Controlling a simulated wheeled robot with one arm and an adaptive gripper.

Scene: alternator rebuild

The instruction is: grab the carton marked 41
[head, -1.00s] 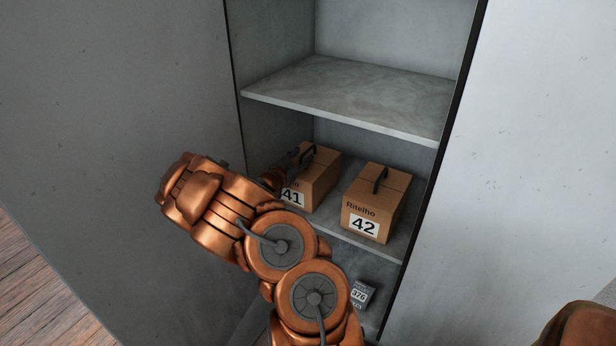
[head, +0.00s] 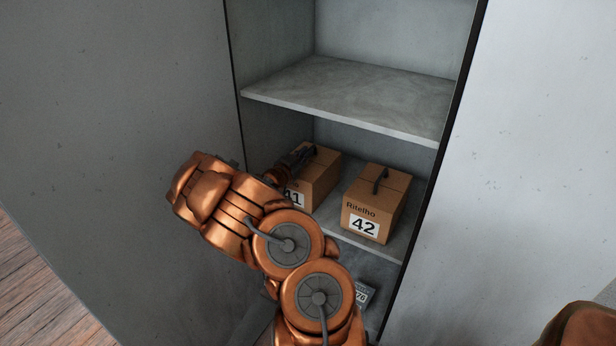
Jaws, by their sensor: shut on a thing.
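The carton marked 41 (head: 319,186) is a brown box with a dark handle on top. It stands on the middle shelf of the cabinet, at the left, and my arm hides part of its label. My gripper (head: 305,155) is at the top of this carton and is shut on its handle. The fingertips are small and dark here, so their exact hold is hard to make out. The carton looks upright, still at its place on the shelf.
A similar carton marked 42 (head: 375,205) stands just to the right with a narrow gap. The upper shelf (head: 350,95) is empty and lies above the cartons. A small grey box (head: 364,292) is lower down, partly hidden by my arm. Cabinet walls close in both sides.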

